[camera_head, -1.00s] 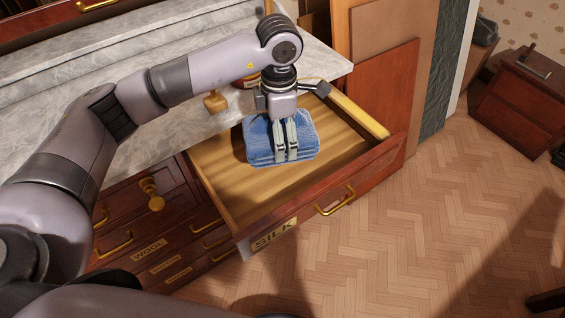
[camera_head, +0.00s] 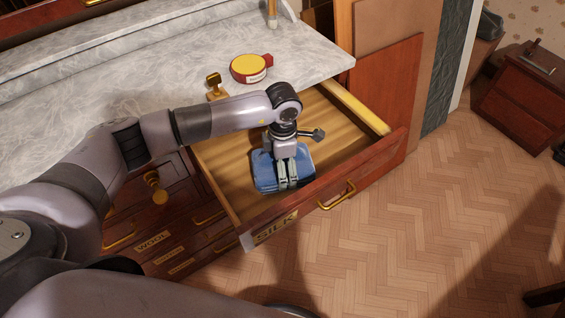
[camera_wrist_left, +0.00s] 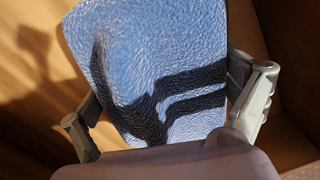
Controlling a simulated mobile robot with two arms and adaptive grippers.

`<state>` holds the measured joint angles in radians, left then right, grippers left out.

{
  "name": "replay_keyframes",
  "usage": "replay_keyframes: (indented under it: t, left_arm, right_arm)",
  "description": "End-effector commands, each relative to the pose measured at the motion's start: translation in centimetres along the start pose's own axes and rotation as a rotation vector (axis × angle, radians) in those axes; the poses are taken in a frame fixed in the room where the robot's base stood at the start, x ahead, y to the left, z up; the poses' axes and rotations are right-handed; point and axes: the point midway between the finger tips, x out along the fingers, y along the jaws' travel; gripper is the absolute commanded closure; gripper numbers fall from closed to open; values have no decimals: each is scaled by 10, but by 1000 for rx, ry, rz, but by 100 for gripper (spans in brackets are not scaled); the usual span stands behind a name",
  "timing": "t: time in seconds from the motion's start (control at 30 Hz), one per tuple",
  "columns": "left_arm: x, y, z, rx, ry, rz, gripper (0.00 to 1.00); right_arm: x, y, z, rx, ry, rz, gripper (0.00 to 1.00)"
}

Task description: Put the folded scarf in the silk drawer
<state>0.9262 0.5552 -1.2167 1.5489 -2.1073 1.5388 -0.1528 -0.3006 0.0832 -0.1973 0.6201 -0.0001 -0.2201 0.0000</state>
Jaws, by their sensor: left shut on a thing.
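The folded blue scarf (camera_head: 264,172) is inside the open drawer labelled SILK (camera_head: 228,191), low near its front panel. My left gripper (camera_head: 289,184) reaches down into the drawer and is shut on the scarf. In the left wrist view the scarf (camera_wrist_left: 150,65) lies between the two fingers (camera_wrist_left: 165,125), with finger shadows across it. I cannot tell whether the scarf touches the drawer floor. My right gripper is not in view.
The grey marble top (camera_head: 130,75) holds a round red-and-yellow tin (camera_head: 249,68) and a small brass-coloured stamp (camera_head: 215,86). A closed drawer labelled WOOL (camera_head: 152,240) is at lower left.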

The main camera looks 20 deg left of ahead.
Motion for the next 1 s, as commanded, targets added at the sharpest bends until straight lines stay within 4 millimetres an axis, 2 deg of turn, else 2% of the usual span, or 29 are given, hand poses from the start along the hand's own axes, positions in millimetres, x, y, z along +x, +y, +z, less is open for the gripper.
replay_keyframes:
  t: [0.23, 0.27, 0.33, 0.63, 0.77, 0.87, 1.0]
  left_arm:
    - [4, 0, 0, 0, -1, 0, 41]
    - [3, 0, 0, 0, 0, 0, 4]
    - [2, 0, 0, 0, 0, 0, 0]
    - [2, 0, 0, 0, 0, 0, 0]
    - [-5, 0, 0, 0, -1, 1, 0]
    - [-19, 1, 1, 0, -3, 2, 0]
    - [-50, 1, 1, 1, -4, 4, 0]
  right_arm:
    - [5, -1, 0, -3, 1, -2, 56]
    - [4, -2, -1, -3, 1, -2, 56]
    - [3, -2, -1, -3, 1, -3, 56]
    - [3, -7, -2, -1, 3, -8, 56]
    - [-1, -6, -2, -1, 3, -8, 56]
    - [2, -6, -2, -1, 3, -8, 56]
    - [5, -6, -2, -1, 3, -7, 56]
